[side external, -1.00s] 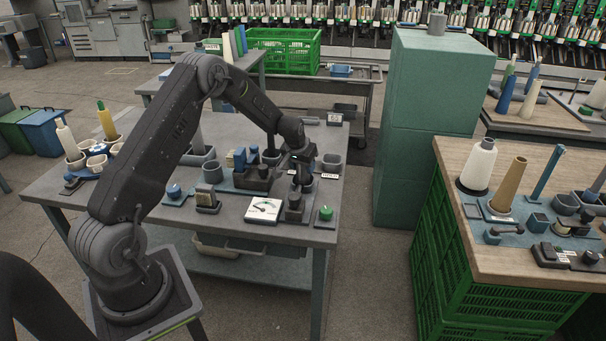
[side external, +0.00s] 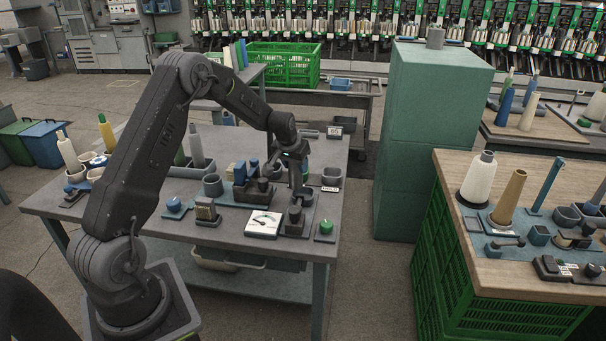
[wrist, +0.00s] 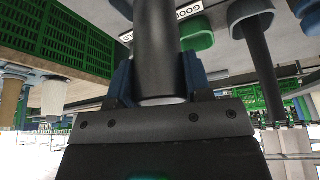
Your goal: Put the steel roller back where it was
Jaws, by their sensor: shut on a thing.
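My gripper (side external: 297,186) is over the right part of the grey table, above its row of small stations. In the wrist view my gripper (wrist: 160,85) is shut on a dark grey cylinder, which I take to be the steel roller (wrist: 157,45). One end of the roller is pale and lies between the blue fingers; the other end runs out of the frame. In the side view the roller is hard to separate from my dark gripper. A dark block with a short round post (side external: 295,212) stands in front of my gripper.
A grey cup (side external: 331,176) and a GOOD label (side external: 331,189) are right of my gripper. A white dial gauge (side external: 263,223) and a green button (side external: 326,227) sit near the front edge. A tall green cabinet (side external: 430,130) stands right of the table, beyond a gap.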

